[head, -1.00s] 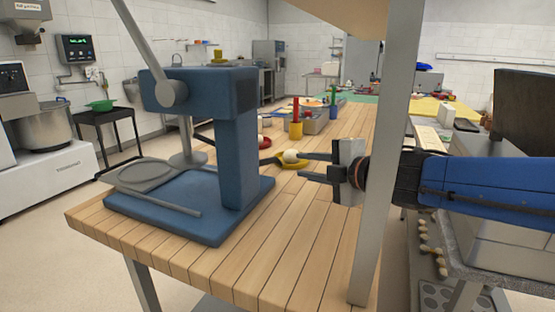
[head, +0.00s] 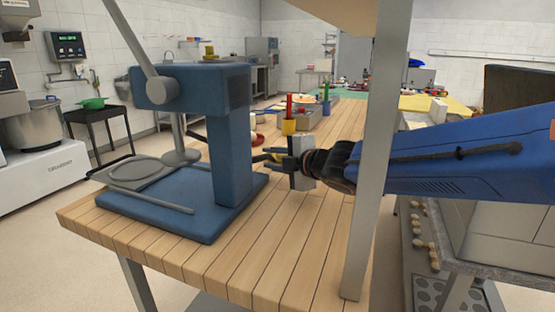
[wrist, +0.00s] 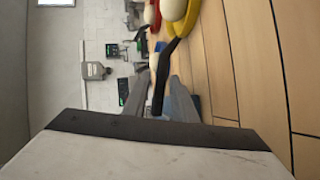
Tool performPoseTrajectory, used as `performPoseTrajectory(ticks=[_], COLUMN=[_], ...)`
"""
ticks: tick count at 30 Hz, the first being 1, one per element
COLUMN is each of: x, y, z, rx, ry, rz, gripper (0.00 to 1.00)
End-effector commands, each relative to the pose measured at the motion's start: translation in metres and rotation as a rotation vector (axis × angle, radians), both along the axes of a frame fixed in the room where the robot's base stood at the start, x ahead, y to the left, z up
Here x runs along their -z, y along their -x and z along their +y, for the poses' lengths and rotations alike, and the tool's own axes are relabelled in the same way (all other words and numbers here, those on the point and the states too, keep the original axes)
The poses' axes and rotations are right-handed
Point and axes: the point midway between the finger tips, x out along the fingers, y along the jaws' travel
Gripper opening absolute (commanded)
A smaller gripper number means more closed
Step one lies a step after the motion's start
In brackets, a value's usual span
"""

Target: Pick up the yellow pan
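The yellow pan (wrist: 185,32) shows at the top of the wrist view, with something round and white in it. Its black handle (wrist: 162,75) runs down between the two fingers of my gripper (wrist: 160,88). The fingers are apart, one on each side of the handle, with a visible gap, so my gripper is open. In the head view my gripper (head: 268,160) is just right of the blue press column, low over the wooden table.
A red pan (wrist: 154,14) lies beside the yellow one. The blue press (head: 232,135) stands close on the left of my gripper. A grey post (head: 371,150) rises in front of my arm. The wooden table (head: 310,225) is clear at the front right.

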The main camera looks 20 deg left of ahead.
Motion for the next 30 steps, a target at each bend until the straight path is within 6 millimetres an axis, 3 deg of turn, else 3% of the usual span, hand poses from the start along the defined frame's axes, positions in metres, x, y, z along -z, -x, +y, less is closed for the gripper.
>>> performPoseTrajectory(ticks=[12,22,25,30], x=[0.015,0.015,0.015,0.015], y=[-0.024,-0.026,-0.026,-0.026], z=[0.036,0.039,0.039,0.039], rx=[0.0,0.0,0.0,0.0], ry=[0.0,0.0,0.0,-0.001], rz=[0.001,0.0,0.0,-0.001], gripper=[0.25,0.25,0.01,0.0])
